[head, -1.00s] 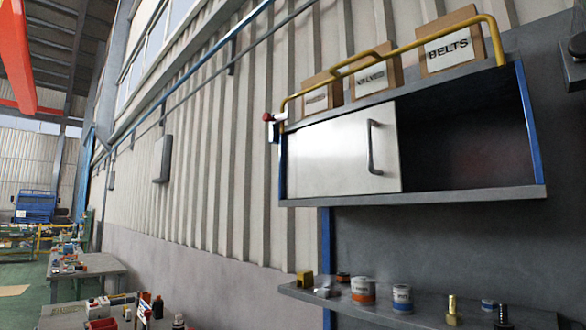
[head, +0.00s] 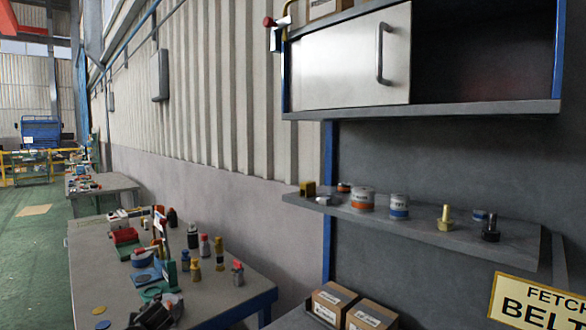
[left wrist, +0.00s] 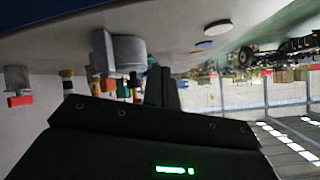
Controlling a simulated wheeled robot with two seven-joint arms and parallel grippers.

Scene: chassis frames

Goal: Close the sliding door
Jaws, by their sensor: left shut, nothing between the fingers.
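The sliding door (head: 352,62) is a pale metal panel covering the left part of a grey wall cabinet (head: 430,110) in the head view. Its dark vertical handle (head: 381,53) is near the door's right edge. The right part of the cabinet is uncovered and shows a dark interior (head: 480,55). The top of the cabinet is cut off by the picture edge. My left gripper (left wrist: 161,86) shows as a dark shape in the left wrist view, shut and holding nothing, away from the door. Neither gripper shows in the head view.
Below the cabinet a grey shelf (head: 430,232) carries cans and bolts. A workbench (head: 110,275) with bottles and small parts stands at the lower left. Boxes (head: 335,302) and a yellow sign (head: 538,300) are at the lower right. The space before the door looks clear.

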